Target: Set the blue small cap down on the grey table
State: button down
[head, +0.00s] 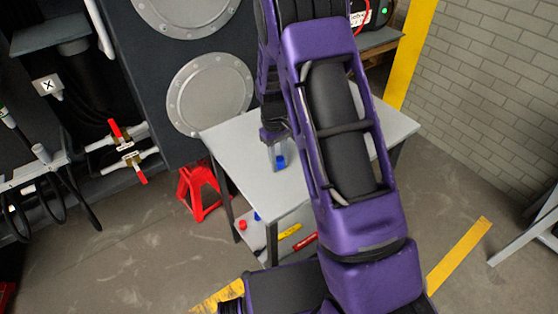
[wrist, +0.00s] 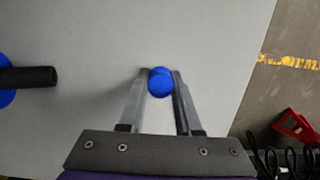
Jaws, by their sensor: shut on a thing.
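The blue small cap (wrist: 160,83) is round and sits between the two fingertips of my gripper (wrist: 160,80) in the wrist view. My gripper is shut on it. In the head view the cap (head: 281,161) shows as a small blue spot at the end of my gripper (head: 279,158), over the grey table (head: 240,150). The table top (wrist: 90,40) also fills most of the wrist view behind the cap. I cannot tell whether the cap touches the table top. My arm hides the right middle of the table in the head view.
A blue round thing with a black rod (wrist: 28,77) shows at the left edge of the wrist view. Red and blue small things, a yellow tool (head: 290,231) and a red tool (head: 303,241) lie below the table top. A red jack stand (head: 199,190) stands left.

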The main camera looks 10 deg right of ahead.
jog(key=shift+s+f, duration=0.1)
jog(key=shift+f, duration=0.3)
jog(key=shift+s+f+b, duration=0.25)
jog(key=shift+f+b, duration=0.2)
jog(key=shift+f, duration=0.2)
jog(key=c, duration=0.5)
grip_release()
jog(key=w+r, duration=0.1)
jog(key=r, duration=0.5)
jog(key=r+p, duration=0.1)
jog(key=r, duration=0.6)
jog(key=w+a+r+p, duration=0.1)
jog(key=r, duration=0.5)
jog(key=shift+w+r, duration=0.2)
jog(key=shift+w, duration=0.1)
jog(key=shift+d, duration=0.1)
